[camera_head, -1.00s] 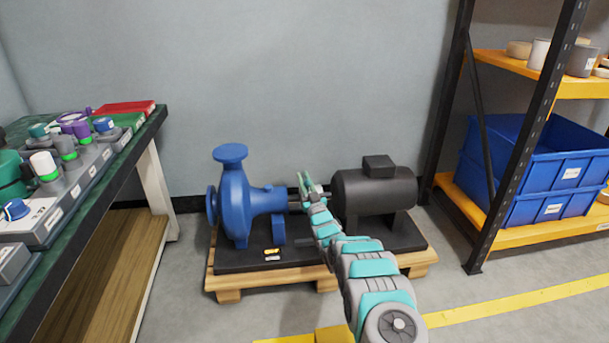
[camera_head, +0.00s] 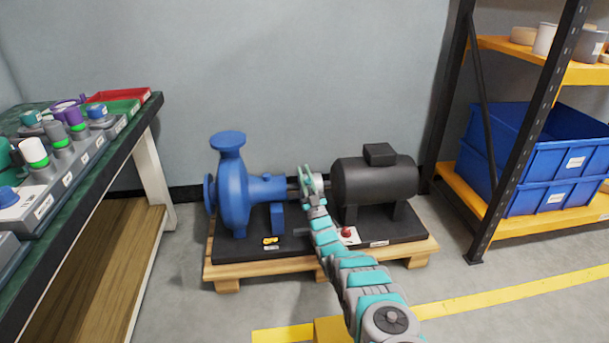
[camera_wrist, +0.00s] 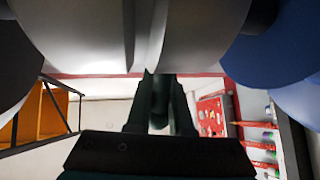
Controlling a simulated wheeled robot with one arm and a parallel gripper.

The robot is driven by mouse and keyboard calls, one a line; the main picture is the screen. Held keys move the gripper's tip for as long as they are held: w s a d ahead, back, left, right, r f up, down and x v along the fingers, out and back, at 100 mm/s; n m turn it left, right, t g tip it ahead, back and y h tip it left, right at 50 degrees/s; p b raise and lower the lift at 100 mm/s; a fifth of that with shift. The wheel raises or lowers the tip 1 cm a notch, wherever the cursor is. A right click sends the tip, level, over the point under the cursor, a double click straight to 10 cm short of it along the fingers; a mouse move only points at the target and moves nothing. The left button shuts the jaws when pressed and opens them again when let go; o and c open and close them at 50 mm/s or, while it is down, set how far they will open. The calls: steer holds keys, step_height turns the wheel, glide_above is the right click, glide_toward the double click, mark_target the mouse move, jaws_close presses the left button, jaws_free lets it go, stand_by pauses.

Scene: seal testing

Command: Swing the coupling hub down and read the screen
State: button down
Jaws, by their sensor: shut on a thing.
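The coupling hub (camera_head: 318,182) is a pale grey round part on the shaft line between a blue pump (camera_head: 235,190) and a dark motor (camera_head: 375,185). In the wrist view its pale rounded flanges (camera_wrist: 90,35) fill the top, with a narrow gap between them. My gripper (camera_head: 309,180) is at the hub and hides part of it. In the wrist view my gripper's dark fingers (camera_wrist: 160,90) reach up to the hub's lower edge and are shut on it. No readable screen shows in either view.
Pump and motor stand on a black base on a wooden pallet (camera_head: 225,272). A red button (camera_head: 347,232) and a small yellow item (camera_head: 270,240) sit on the base. A workbench (camera_head: 130,130) is at left, a shelf rack (camera_head: 500,160) with blue bins at right.

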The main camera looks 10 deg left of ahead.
steer(key=c, duration=0.8)
jaws_free()
steer(key=shift+s+d+f+p, duration=0.2)
steer(key=shift+s+f+p, duration=0.15)
steer(key=shift+f, duration=0.05)
steer(key=s+d+p, duration=0.6)
steer(key=s+p, duration=0.4)
steer(key=p, duration=0.2)
steer(key=shift+s+d+p, duration=0.15)
steer(key=shift+p, duration=0.25)
steer(key=shift+c, duration=0.3)
